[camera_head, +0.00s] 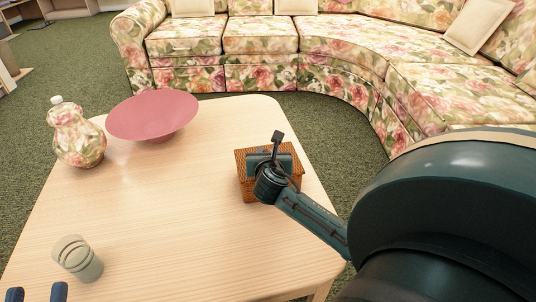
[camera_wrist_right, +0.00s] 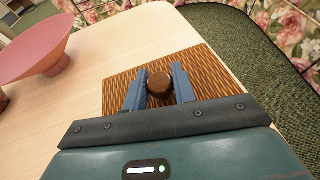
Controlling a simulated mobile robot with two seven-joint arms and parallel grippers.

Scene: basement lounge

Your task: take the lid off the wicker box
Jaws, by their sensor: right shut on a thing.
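The woven brown wicker box (camera_head: 251,192) stands near the right edge of the light wooden table, partly hidden by my right gripper in the head view. Its orange-brown woven lid (camera_wrist_right: 118,97) shows from above in the right wrist view, with a round dark wooden knob (camera_wrist_right: 159,83) in its middle. My right gripper (camera_wrist_right: 160,76) is shut on this knob, one blue finger on each side. I see no clear gap between lid and box. My left gripper (camera_head: 36,294) shows only its blue fingertips at the bottom left, apart and empty.
On the table (camera_head: 160,220) stand a pink bowl (camera_head: 152,117), a floral jar (camera_head: 76,135) with a white top, and a glass (camera_head: 77,259) near the left gripper. The table's middle is clear. A floral sofa (camera_head: 262,38) curves behind and to the right.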

